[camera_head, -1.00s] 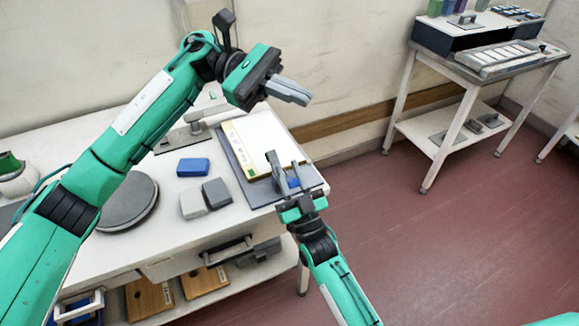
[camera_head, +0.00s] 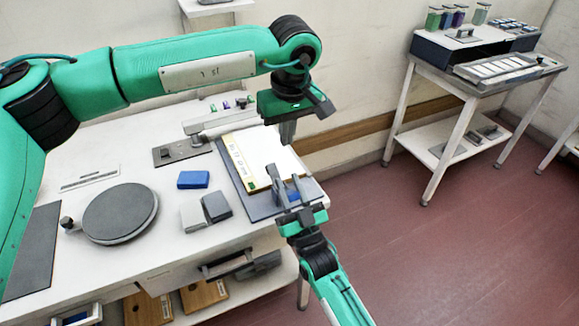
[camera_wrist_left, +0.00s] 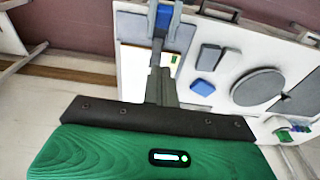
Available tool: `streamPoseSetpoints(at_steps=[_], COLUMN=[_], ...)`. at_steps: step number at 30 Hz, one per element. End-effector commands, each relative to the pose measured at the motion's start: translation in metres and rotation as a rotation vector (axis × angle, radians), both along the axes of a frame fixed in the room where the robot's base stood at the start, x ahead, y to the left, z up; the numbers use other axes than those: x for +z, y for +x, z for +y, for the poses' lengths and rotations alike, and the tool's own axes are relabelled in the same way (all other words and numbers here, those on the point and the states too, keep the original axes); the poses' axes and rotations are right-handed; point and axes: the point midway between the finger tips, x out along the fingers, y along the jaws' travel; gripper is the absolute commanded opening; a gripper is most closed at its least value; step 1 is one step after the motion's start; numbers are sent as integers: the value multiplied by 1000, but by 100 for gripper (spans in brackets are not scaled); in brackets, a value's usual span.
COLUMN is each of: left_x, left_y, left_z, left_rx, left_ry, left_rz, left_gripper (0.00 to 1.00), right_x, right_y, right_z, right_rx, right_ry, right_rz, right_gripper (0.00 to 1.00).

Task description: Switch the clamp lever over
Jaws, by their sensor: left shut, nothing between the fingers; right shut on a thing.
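A grey metal plate (camera_head: 180,152) with a small upright block lies at the back of the table. A pale bar (camera_head: 225,122) extends right from beside it; I cannot tell for sure which part is the clamp lever. A white-faced board (camera_head: 262,155) with a yellow edge lies on a dark grey base (camera_head: 258,210). My left gripper (camera_head: 287,132) is shut and empty, pointing down above the board's far right side; its fingers also show in the left wrist view (camera_wrist_left: 162,85). My right gripper (camera_head: 286,183) is shut on a blue piece (camera_head: 294,193) at the board's near end.
A blue block (camera_head: 193,179), a light grey block (camera_head: 193,215) and a dark grey block (camera_head: 217,206) stand left of the board. A round dark disc (camera_head: 120,212) lies further left. A side table (camera_head: 475,85) with trays stands at the back right. Open floor lies between.

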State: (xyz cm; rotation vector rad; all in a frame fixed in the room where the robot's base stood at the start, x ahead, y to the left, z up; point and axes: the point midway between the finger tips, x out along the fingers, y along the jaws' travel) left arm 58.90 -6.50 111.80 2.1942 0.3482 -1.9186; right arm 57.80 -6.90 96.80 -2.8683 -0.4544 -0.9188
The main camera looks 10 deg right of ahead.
Motion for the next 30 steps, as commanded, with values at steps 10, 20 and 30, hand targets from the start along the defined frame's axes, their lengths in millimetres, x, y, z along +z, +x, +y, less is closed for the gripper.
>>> streamPoseSetpoints(at_steps=[10, 20, 30], left_x=[-62, -116, -128], left_y=[7, -3, -12], left_z=[3, -1, -4], left_rx=[0, -3, 1], left_ry=[1, 1, -2], left_rz=[3, 2, 2], left_gripper=[0, 0, 0], right_x=[-1, -1, -1], right_y=[0, 0, 0], right_z=[0, 0, 0], right_rx=[0, 0, 0], right_ry=[-1, -1, -1], right_rz=[2, 2, 2], right_gripper=[0, 0, 0])
